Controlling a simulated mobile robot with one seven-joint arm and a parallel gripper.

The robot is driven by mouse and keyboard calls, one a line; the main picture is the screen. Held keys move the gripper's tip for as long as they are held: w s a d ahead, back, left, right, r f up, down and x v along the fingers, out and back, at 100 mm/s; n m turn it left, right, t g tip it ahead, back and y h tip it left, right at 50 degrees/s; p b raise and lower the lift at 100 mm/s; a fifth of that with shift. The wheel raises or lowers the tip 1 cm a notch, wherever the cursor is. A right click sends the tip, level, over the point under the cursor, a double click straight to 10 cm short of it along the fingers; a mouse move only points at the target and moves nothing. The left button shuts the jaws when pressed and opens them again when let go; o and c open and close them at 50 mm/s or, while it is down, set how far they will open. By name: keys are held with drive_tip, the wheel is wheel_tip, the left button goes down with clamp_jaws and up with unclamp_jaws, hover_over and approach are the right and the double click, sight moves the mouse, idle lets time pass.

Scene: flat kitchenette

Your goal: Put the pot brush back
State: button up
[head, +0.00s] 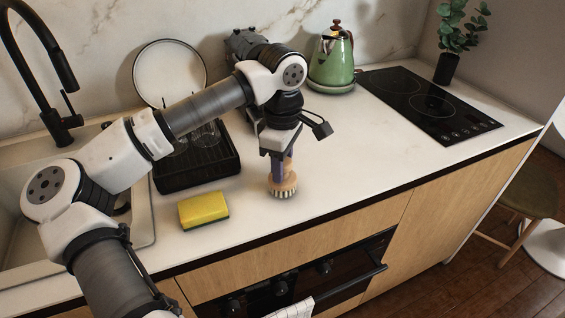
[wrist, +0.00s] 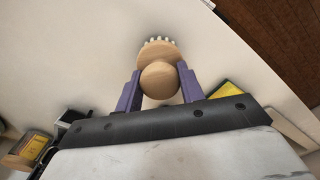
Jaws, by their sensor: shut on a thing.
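The pot brush (head: 283,186) has a round wooden head with pale bristles pointing down. My gripper (head: 280,165) is shut on its wooden handle and holds it upright at the counter, right of the yellow sponge. I cannot tell whether the bristles touch the counter. In the wrist view the round wooden knob and head of the brush (wrist: 160,80) show between the two purple fingers of my gripper (wrist: 160,88), with bristles at the far edge.
A yellow sponge (head: 204,210) lies on the counter (head: 350,150). A black dish rack (head: 198,172) with a plate (head: 170,72) and glasses stands behind it. The sink (head: 20,200) and black faucet are left. A green kettle (head: 331,62) and cooktop (head: 428,103) are right. Counter right of the brush is clear.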

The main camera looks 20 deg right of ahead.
drive_tip(key=shift+f, duration=0.4)
drive_tip(key=shift+f, duration=0.2)
drive_tip(key=o, duration=0.9)
drive_tip(key=shift+o, duration=0.2)
drive_tip(key=shift+r, duration=0.15)
drive_tip(key=shift+r, duration=0.25)
wheel_tip(320, 180, up, 12)
drive_tip(key=b, duration=0.1)
drive_tip(key=shift+f+b, duration=0.15)
drive_tip(key=shift+b, duration=0.15)
